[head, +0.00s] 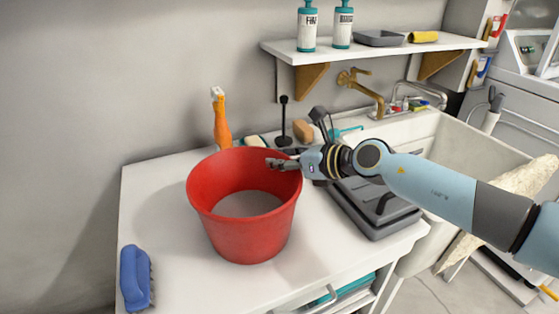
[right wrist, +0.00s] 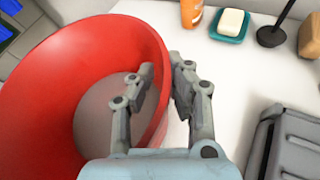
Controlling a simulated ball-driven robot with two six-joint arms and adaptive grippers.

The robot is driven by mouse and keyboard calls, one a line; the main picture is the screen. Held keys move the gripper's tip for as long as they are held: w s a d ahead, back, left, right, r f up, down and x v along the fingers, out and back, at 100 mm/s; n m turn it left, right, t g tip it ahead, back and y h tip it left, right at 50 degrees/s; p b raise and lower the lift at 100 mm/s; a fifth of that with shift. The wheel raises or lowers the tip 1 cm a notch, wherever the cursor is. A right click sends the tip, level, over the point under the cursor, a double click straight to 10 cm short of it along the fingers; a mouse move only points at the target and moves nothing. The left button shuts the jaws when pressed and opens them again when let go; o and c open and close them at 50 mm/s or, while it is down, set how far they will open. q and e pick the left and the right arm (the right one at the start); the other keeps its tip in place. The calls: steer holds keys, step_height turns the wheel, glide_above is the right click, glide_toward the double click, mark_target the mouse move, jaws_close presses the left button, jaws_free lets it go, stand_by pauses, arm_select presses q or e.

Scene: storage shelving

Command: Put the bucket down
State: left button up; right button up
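The red bucket (head: 246,235) is upright over the left part of the white counter, its base at or very near the surface; I cannot tell if it touches. It looks empty. My right gripper (head: 283,164) is at the right side of its rim. In the right wrist view, the fingers of my right gripper (right wrist: 168,80) straddle the wall of the bucket (right wrist: 60,85), one inside and one outside, and look closed on it. My left gripper is not in view.
The white counter (head: 155,195) is clear left of the bucket except a blue brush (head: 135,278) at its front left. An orange bottle (head: 221,120) stands behind the bucket. A grey case (head: 375,208) lies to the right, beside the sink (head: 460,145). A shelf (head: 380,50) hangs above.

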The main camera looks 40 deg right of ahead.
steer(key=shift+o, duration=1.1)
steer(key=shift+r, duration=0.25)
steer(key=p+v, duration=0.2)
steer(key=v, duration=1)
steer(key=shift+p, duration=0.35)
